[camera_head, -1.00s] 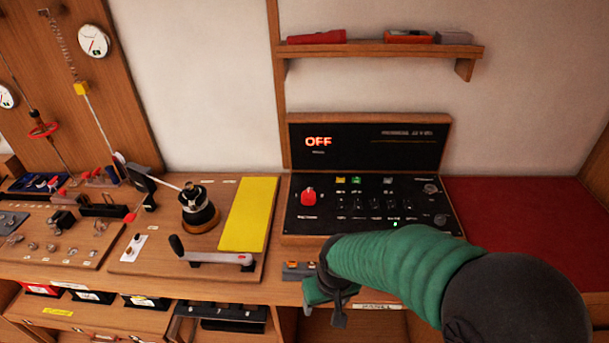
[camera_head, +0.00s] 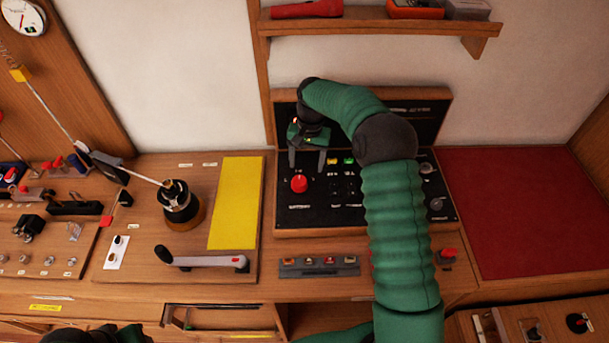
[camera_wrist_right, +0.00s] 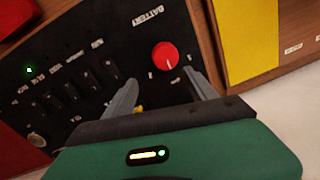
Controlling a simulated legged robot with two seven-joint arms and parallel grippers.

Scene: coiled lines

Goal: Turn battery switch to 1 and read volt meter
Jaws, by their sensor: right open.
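The battery switch is a round red knob (camera_head: 299,184) at the left of the black switch panel (camera_head: 330,216). In the right wrist view the red knob (camera_wrist_right: 165,56) is beside the word BATTERY, with a small white mark on its gripper-side edge; I cannot read its position number. My right gripper (camera_head: 307,166) is open above and just behind the knob in the head view. In the right wrist view its fingers (camera_wrist_right: 161,77) are spread either side of the knob's line, with nothing between them. The upright display panel (camera_head: 430,119) is largely covered by my right arm; no reading shows.
A winch (camera_head: 181,203), a lever handle (camera_head: 205,260) and a yellow pad (camera_head: 237,203) are left of the panel. A shelf (camera_head: 370,26) is above it. A red mat (camera_head: 520,210) lies clear at right. A row of small switches (camera_head: 319,266) is in front.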

